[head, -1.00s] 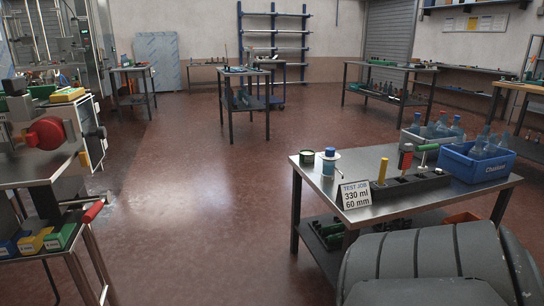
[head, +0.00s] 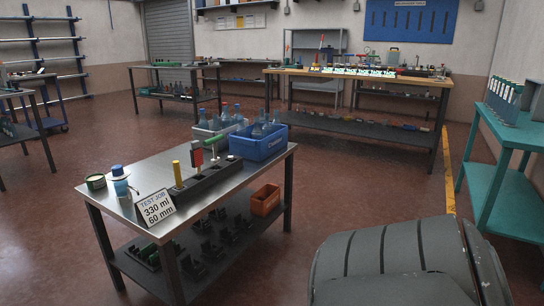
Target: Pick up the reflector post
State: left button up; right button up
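I cannot tell for sure which thing is the reflector post. On the near steel table (head: 150,207), a long black block (head: 208,179) holds upright items. They are a yellow cylinder (head: 177,173), a red piece (head: 197,155) and a green-handled piece (head: 214,141). Any of these being the post is unclear at this size. Neither of my grippers shows in the head view.
The near table also bears a white sign (head: 156,207), a blue-and-white pot (head: 120,181), a green tin (head: 96,182) and a blue crate of bottles (head: 258,145). An orange bin (head: 265,200) is on its lower shelf. A teal table (head: 502,190) stands right.

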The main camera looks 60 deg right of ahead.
aim_at(196, 152)
jog(key=z, duration=3.5)
jog(key=u, duration=1.95)
jog(key=i+l, duration=0.1)
jog(key=l, duration=0.2)
jog(key=i+l+u, duration=0.1)
jog(key=l, duration=0.15)
